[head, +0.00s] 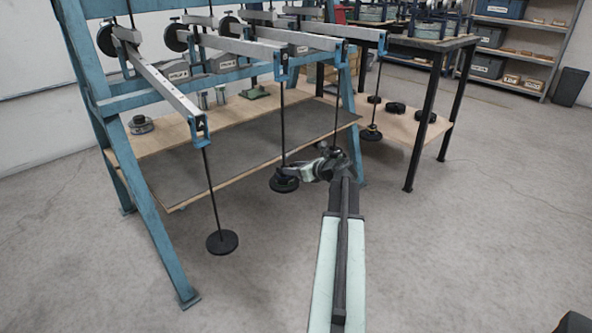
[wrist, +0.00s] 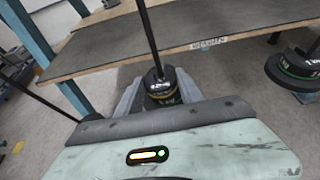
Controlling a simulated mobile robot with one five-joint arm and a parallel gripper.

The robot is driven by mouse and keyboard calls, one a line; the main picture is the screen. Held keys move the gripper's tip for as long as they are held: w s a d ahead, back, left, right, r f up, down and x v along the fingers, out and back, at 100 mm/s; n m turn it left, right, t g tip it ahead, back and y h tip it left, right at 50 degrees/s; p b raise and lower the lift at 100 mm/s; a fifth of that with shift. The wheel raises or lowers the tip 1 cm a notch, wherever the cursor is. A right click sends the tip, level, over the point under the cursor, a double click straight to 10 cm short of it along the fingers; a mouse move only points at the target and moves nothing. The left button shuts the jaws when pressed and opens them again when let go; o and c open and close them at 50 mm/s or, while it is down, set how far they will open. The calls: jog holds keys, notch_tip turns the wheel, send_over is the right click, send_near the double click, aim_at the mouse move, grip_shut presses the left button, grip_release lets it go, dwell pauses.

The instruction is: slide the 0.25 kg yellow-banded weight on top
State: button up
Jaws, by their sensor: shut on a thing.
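Dark round weights (head: 284,185) sit at the foot of the middle hanger rod (head: 283,125), below its lever arm. In the wrist view, the yellow-banded weight (wrist: 164,98) is black with a thin yellow band and pale lettering. It is around the rod (wrist: 148,35), low on the hanger. My gripper (head: 290,176) is at this hanger, its jaws shut on the weight from both sides; it also shows in the wrist view (wrist: 160,88). The gripper body hides the underside, so I cannot tell whether the weight rests on what is below.
An empty hanger plate (head: 222,242) hangs at the left. Another loaded hanger (head: 371,134) hangs at the right; a green-banded stack (wrist: 296,68) shows in the wrist view. The shelf edge (wrist: 190,55) is close behind my gripper. Blue frame legs (head: 150,220) stand at the left.

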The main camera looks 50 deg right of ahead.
jog(key=shift+w, duration=0.4)
jog(key=shift+w, duration=0.95)
jog(key=shift+w+d, duration=0.15)
jog(key=shift+w, duration=0.45)
jog(key=shift+f+b, duration=0.45)
jog(key=shift+f, duration=0.05)
dwell(0.6)
jog(key=o, duration=1.4)
jog(key=shift+o, duration=0.2)
jog(key=p+v, duration=0.2)
jog(key=v, duration=0.5)
jog(key=shift+p, duration=0.35)
